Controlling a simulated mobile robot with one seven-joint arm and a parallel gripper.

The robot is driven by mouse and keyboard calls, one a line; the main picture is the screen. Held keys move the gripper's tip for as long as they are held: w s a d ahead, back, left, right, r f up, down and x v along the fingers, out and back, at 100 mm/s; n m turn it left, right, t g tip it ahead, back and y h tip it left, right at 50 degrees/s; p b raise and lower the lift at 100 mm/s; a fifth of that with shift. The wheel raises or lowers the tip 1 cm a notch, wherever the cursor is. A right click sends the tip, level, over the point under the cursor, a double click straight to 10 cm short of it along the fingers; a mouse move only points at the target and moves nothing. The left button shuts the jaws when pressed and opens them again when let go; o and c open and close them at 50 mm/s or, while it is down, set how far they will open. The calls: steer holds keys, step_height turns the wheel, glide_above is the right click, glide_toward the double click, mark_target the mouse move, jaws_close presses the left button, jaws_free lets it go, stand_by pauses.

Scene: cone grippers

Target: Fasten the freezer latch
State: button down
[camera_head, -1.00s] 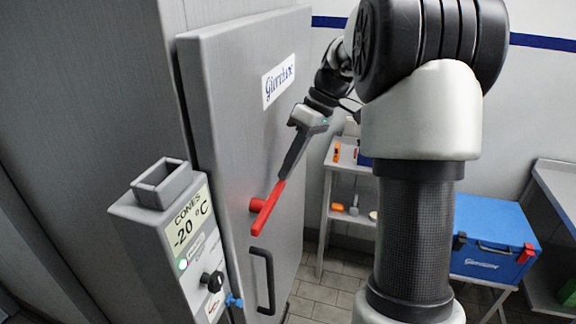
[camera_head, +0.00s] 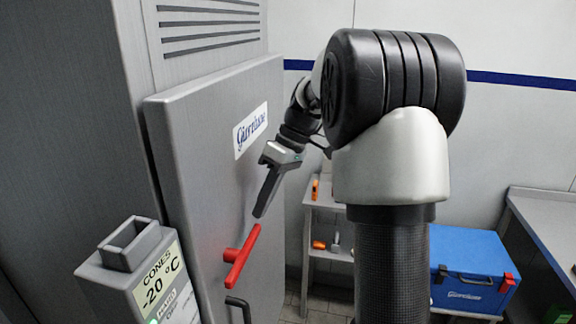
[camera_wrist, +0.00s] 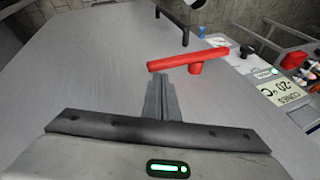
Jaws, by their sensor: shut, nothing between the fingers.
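The freezer door (camera_head: 215,190) is a grey panel, its face against the cabinet front; I cannot tell if it is fully seated. The freezer latch is a red bar (camera_head: 243,258) on a round red pivot, tilted with its upper end to the right in the head view. It also shows in the wrist view (camera_wrist: 190,60), beyond the fingertips. My gripper (camera_head: 259,214) is shut and empty, pointing down at the latch's upper end. The wrist view shows the closed fingers (camera_wrist: 160,86) near one bar end.
A black door handle (camera_head: 238,306) sits below the latch. A grey control box (camera_head: 140,270) reading "CONES -20 °C" stands at the left. A shelf (camera_head: 325,206) with small orange items and a blue cooler box (camera_head: 465,270) stand beyond my arm.

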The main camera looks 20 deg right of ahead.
steer(key=w+d+r, duration=0.4)
steer(key=d+r, duration=0.2)
steer(key=d, duration=0.1)
steer(key=shift+r, duration=0.4)
steer(key=s+a+r+m+t+h, duration=0.2)
steer(key=s+a+r+m+h, duration=0.15)
steer(key=s+a, duration=0.6)
steer(key=s+f+m+t+h, duration=0.1)
steer(key=s+f+m+t, duration=0.1)
steer(key=s, duration=0.6)
steer(key=s+a+f+m+t+h, duration=0.1)
steer(key=s+f, duration=0.3)
steer(key=s, duration=0.5)
steer(key=shift+s+a+m+t, duration=0.2)
steer(key=shift+s+m+t, duration=0.15)
steer(key=shift+m, duration=0.4)
